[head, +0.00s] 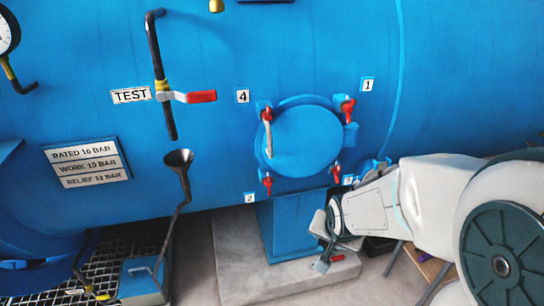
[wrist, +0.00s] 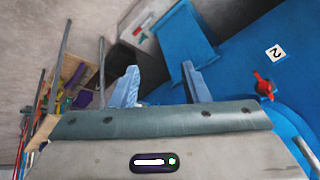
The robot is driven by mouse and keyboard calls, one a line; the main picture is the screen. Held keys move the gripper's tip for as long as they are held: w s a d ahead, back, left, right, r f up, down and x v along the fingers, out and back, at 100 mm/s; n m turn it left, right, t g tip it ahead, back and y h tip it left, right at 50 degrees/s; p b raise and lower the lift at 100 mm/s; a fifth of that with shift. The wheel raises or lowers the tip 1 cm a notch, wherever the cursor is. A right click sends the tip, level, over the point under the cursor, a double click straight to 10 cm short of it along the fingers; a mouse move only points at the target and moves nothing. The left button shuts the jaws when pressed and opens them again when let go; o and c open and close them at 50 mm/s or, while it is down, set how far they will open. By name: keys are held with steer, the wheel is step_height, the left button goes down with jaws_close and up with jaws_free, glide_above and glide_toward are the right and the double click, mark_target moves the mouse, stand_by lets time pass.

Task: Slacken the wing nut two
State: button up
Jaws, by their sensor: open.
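Wing nut two (head: 267,181) is a red wing nut at the lower left of the round blue hatch (head: 300,140), just above the label "2" (head: 249,198). In the wrist view the red wing nut (wrist: 263,86) is at the right, with its label "2" (wrist: 275,53) above it. My gripper (head: 322,245) is below and to the right of this nut in the head view, apart from it. In the wrist view my gripper (wrist: 160,72) has its fingers spread with nothing between them, and the nut lies to their right.
Other red wing nuts sit at the hatch's upper left (head: 265,110), upper right (head: 347,107) and lower right (head: 335,170). A blue support (head: 292,222) stands on a concrete plinth (head: 235,270) below. A funnel pipe (head: 180,170) stands left of the hatch. A wooden crate (wrist: 75,75) shows in the wrist view.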

steer(key=w+a+f+m+t+y, duration=0.2)
steer(key=w+a+f+m+y, duration=0.1)
steer(key=w+a+f+m, duration=0.4)
steer(key=m+t+y+b, duration=0.2)
steer(key=m+t+b, duration=0.6)
steer(key=m, duration=1.3)
glide_toward(269, 185)
steer(key=w+a+p, duration=0.1)
steer(key=w, duration=0.2)
steer(key=w+a+f+t+p, duration=0.1)
steer(key=w, duration=0.2)
steer(key=w+a+t+p, duration=0.1)
steer(key=w+p, duration=0.1)
steer(key=w, duration=0.2)
steer(key=shift+a+f, duration=0.15)
steer(key=shift+f, duration=0.2)
jaws_close()
